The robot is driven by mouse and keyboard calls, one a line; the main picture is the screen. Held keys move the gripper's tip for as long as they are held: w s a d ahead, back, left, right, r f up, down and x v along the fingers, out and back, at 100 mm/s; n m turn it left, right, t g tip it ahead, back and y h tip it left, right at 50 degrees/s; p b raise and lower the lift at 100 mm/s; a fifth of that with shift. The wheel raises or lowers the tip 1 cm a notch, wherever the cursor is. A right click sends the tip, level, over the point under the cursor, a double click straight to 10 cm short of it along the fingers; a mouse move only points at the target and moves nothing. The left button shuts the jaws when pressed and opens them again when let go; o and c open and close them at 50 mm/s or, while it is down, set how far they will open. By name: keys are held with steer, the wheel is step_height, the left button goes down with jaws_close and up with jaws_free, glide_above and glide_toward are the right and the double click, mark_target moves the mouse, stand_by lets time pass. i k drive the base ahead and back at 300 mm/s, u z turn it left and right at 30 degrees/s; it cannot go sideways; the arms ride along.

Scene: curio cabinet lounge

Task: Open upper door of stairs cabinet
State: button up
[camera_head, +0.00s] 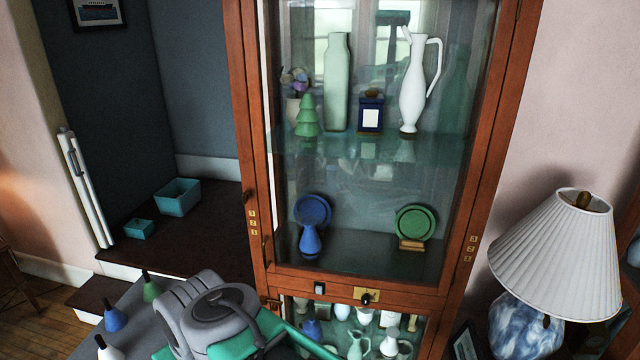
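A tall wooden cabinet (507,120) with a glazed front stands in the middle, just right of the stair recess. Its large upper glass door (365,190) appears shut. A grey and teal part of my arm is at the bottom, in front of the cabinet's lower left. My gripper's fingers cannot be made out.
Vases and plates stand behind the glass. A white-shaded lamp (560,255) with a blue base stands close on the right. Dark steps (190,235) with teal boxes (177,197) are on the left. Small bottles (114,318) stand beside my arm at lower left.

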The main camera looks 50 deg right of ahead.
mark_target(509, 11)
steer(key=z, duration=1.25)
steer(key=k, duration=0.6)
steer(key=u, duration=1.25)
steer(key=i, duration=0.8)
steer(key=z, duration=0.25)
